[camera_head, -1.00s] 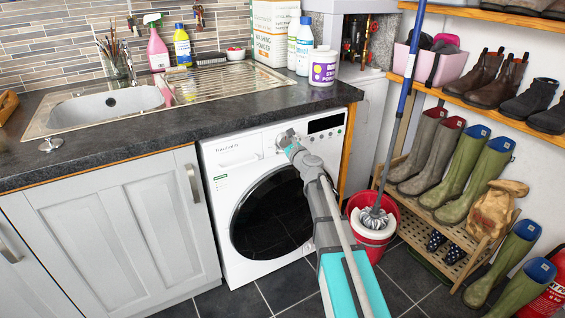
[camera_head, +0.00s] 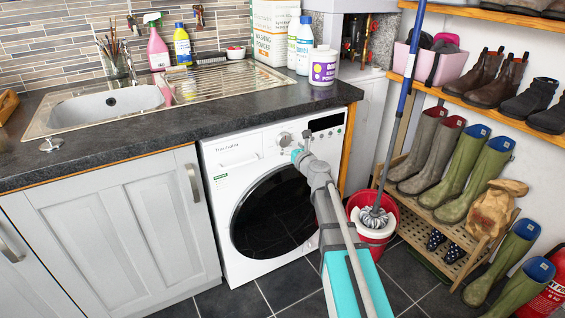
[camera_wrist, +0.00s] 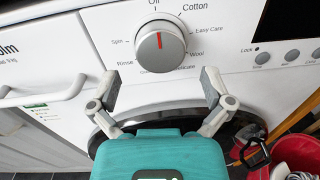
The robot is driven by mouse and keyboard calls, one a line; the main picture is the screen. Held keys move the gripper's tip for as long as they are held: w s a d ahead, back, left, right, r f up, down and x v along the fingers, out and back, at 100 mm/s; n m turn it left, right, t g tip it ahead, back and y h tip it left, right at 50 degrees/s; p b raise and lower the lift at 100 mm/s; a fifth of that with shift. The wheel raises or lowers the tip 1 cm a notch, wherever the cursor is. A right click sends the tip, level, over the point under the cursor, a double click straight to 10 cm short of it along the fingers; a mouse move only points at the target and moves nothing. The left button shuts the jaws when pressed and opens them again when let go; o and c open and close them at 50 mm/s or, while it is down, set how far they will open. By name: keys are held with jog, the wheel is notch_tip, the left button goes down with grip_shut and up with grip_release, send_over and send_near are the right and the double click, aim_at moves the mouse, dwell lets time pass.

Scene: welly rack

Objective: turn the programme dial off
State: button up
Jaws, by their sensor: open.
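The programme dial (camera_wrist: 160,48) is a silver-grey round knob on the front panel of the white washing machine (camera_head: 228,200). Its red mark points up toward the word Off in the wrist view; Spin, Rinse, Cotton, Easy Care and Wool are printed around it. The dial (camera_head: 285,139) also shows in the head view, just left of my gripper (camera_head: 301,147). In the wrist view my gripper (camera_wrist: 159,84) is open and empty, its fingers spread below the dial and apart from it.
The detergent drawer (camera_wrist: 38,55) is left of the dial, and a dark display (camera_wrist: 292,17) with buttons is right. The dark worktop (camera_head: 120,152) overhangs above. A red mop bucket (camera_head: 372,225) stands right of the machine, beside the welly rack (camera_head: 440,222).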

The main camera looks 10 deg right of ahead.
jog(key=v, duration=1)
jog(key=s+a+r+n+g+y+p, duration=0.3)
jog(key=a+n+p, duration=0.5)
jog(key=n, duration=0.5)
jog(key=s+g+p, duration=0.1)
jog(key=g, duration=0.1)
jog(key=shift+s+r+g, duration=0.2)
jog(key=shift+s+g, duration=0.05)
jog(key=shift+g, duration=0.05)
